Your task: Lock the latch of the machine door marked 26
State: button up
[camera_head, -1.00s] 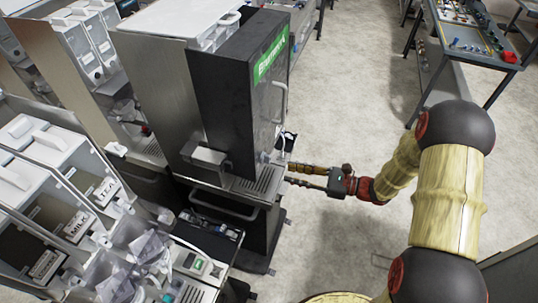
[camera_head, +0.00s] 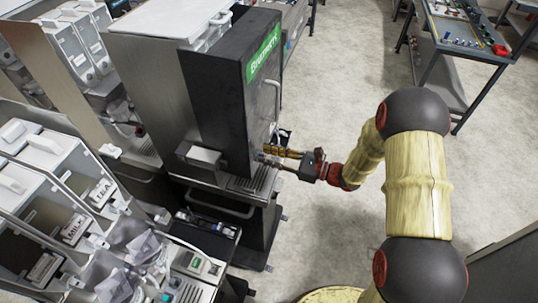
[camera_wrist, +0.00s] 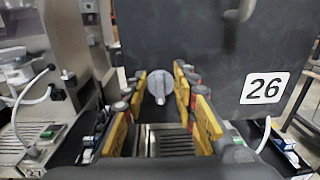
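The machine door marked 26 is the dark panel (camera_wrist: 215,60) ahead in the wrist view, with its white number plate (camera_wrist: 264,88) at the right. The same door shows in the head view (camera_head: 262,100), with a green label near its top. The latch is a grey round knob with a short lever (camera_wrist: 160,84) pointing down, low on the door. My gripper (camera_wrist: 165,105) is open, its yellow-padded fingers to the left and right of the latch in the wrist view. It also shows in the head view (camera_head: 262,156), close to the door's lower part. Contact with the latch cannot be told.
A door handle (camera_wrist: 240,10) is above the latch. A drip grille (camera_wrist: 175,142) lies below the fingers. Dispensers with clear hoppers (camera_head: 75,195) stand at the left. The floor (camera_head: 345,110) right of the machine is clear. A table (camera_head: 470,40) stands at the upper right.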

jog(key=shift+c, duration=0.4)
grip_shut()
dwell(0.4)
jog(key=n+b, duration=0.2)
jog(key=b, duration=0.1)
jog(key=n+b, duration=0.1)
jog(key=shift+s+a+f+n, duration=0.1)
jog(key=shift+s+f+n, duration=0.15)
jog(key=shift+f+n, duration=0.05)
jog(key=n+b, duration=0.4)
jog(key=b, duration=0.3)
jog(key=f+n+b, duration=0.1)
jog(key=n+b, duration=0.4)
jog(key=b, duration=0.3)
jog(key=s+n+b, duration=0.1)
jog(key=n+b, duration=0.4)
jog(key=b, duration=0.2)
jog(key=shift+s+a+f+b, duration=0.1)
jog(key=shift+a+f+b, duration=0.15)
jog(key=shift+f+b, duration=0.1)
jog(key=shift+r, duration=0.15)
